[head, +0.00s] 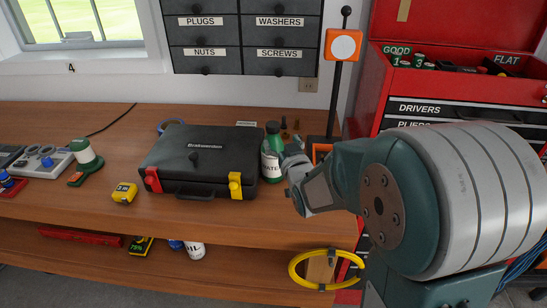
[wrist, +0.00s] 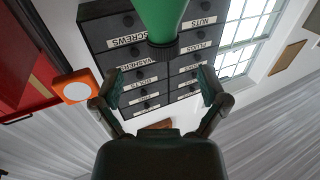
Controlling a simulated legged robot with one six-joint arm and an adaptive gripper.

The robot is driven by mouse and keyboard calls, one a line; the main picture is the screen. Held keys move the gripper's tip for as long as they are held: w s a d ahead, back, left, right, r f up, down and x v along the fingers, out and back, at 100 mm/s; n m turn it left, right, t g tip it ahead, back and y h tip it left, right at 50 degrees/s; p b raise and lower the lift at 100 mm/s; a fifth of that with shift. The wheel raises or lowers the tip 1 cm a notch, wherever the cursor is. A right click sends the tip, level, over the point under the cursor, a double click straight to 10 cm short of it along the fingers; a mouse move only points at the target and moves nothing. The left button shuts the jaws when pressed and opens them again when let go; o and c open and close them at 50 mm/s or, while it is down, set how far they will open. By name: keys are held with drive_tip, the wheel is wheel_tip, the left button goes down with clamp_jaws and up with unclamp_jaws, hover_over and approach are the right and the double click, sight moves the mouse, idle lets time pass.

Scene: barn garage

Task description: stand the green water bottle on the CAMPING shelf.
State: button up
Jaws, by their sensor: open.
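The green water bottle (head: 272,163) stands upright on the wooden workbench, just right of the black case. It has a green body and a white label with partly hidden lettering. My gripper (head: 284,152) is at its right side, overlapping the label's edge in the head view; I cannot tell if it touches. In the wrist view the green bottle (wrist: 161,18) hangs into the top centre, in line with the gap between the fingers. My gripper (wrist: 160,76) is open there, its fingers spread with nothing between them. No CAMPING label is readable in either view.
The black case (head: 195,150) sits close left of the bottle. An orange-based stand (head: 320,148) rises behind my gripper. A yellow tape measure (head: 124,192) lies farther left. The red tool chest (head: 440,85) is at right. Labelled drawers (head: 243,40) hang on the wall.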

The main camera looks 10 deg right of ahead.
sight(275, 131)
drive_tip(key=w, duration=0.3)
drive_tip(key=w+a, duration=0.1)
drive_tip(key=w, duration=0.2)
drive_tip(key=shift+a, duration=0.1)
drive_tip(key=shift+w+r, duration=0.1)
drive_tip(key=shift+w, duration=0.15)
clamp_jaws()
